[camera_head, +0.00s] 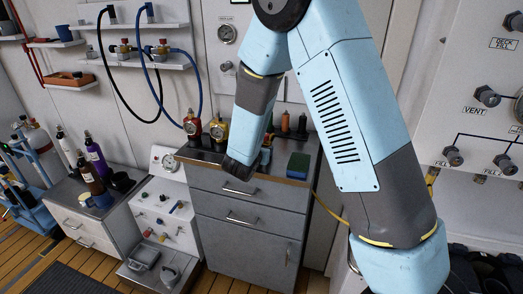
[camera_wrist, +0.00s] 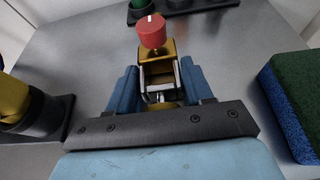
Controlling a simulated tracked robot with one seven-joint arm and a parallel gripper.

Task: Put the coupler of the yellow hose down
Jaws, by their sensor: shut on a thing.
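My gripper (camera_wrist: 160,90) reaches over the grey cabinet top, its blue fingers closed around a brass-coloured fitting with a red knob (camera_wrist: 151,32). Bright metal shows on the fitting between the fingers. I cannot tell whether this fitting is the coupler. In the head view my gripper (camera_head: 266,150) is over the front part of the cabinet top, and what it holds is mostly hidden. A yellow hose (camera_head: 328,209) shows right of the cabinet and passes behind my arm. A yellow piece (camera_head: 432,178) hangs below the fittings of the right wall panel. The hose's ends are unclear.
A green and blue sponge (camera_head: 298,166) lies right of my gripper. Dark-based bottles or knobs (camera_head: 285,122) stand behind. Some bare cabinet top (camera_wrist: 85,60) shows around the fitting.

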